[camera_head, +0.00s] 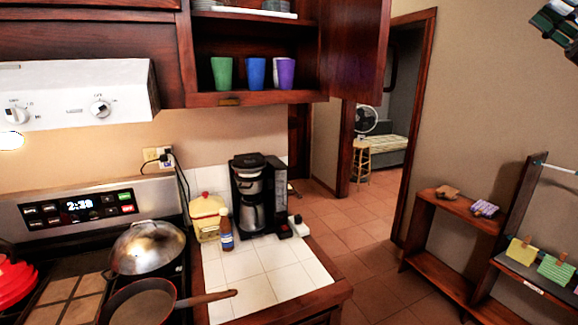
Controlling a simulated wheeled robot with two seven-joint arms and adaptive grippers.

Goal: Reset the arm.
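A dark object with green and pale parts (558,28) is cut off by the top right corner. Whether either gripper is open or shut is hidden.
A coffee maker (258,195), a yellow container (207,217) and a brown bottle (226,232) stand on the white tiled counter (262,288). A lidded pan (147,248) and a frying pan (140,306) sit on the stove. Coloured cups (255,73) stand in the open cabinet. Floor (365,245) is clear.

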